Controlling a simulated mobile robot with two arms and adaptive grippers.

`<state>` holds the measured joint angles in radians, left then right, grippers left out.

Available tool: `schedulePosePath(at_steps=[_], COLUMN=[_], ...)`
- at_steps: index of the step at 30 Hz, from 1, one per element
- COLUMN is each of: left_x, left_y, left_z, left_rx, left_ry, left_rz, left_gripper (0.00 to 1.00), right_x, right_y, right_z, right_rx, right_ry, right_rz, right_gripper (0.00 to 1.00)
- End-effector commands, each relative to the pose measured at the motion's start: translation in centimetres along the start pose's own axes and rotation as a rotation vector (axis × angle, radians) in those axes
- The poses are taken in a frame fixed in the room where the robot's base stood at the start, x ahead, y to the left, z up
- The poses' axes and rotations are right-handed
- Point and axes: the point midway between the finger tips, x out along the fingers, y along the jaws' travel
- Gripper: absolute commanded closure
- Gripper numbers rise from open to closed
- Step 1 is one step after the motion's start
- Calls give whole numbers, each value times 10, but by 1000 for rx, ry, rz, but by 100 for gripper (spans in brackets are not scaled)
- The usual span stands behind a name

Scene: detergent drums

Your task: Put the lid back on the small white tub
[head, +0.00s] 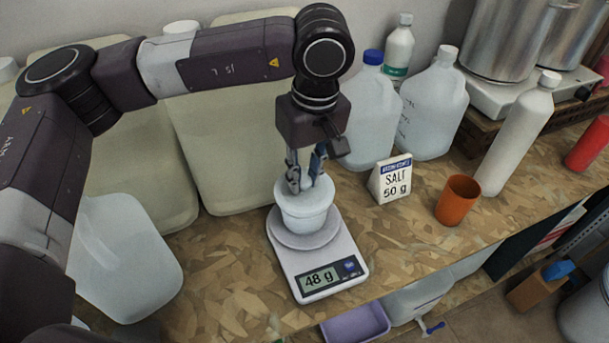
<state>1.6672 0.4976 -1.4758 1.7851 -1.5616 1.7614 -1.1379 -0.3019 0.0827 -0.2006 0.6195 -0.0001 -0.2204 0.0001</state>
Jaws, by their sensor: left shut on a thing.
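The small white tub (304,217) stands upright on the round plate of a kitchen scale (318,268), whose display reads 48 g. My left gripper (305,183) comes down from above onto the top of the tub. It is shut on the white lid (287,191), which is at the tub's mouth. The fingers hide part of the lid, and I cannot tell whether it is fully seated. My right gripper is not in view.
A salt card marked 50 g (391,180) and an orange cup (458,199) stand right of the scale. A white bottle (516,133), jugs (433,110) and large canisters (237,140) stand around. The board left of the scale (225,270) is clear.

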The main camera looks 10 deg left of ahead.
Motion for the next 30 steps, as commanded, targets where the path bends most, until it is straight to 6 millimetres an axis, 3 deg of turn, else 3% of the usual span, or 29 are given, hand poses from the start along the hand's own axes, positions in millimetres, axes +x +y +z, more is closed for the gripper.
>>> schedulePosePath(at_steps=[30], left_x=[0], left_y=[0], left_z=[0], left_rx=[0], left_ry=[0], left_rz=[-1], left_gripper=[100], right_x=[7], right_y=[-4], right_z=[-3], right_rx=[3], right_ry=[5], right_rz=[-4], right_gripper=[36])
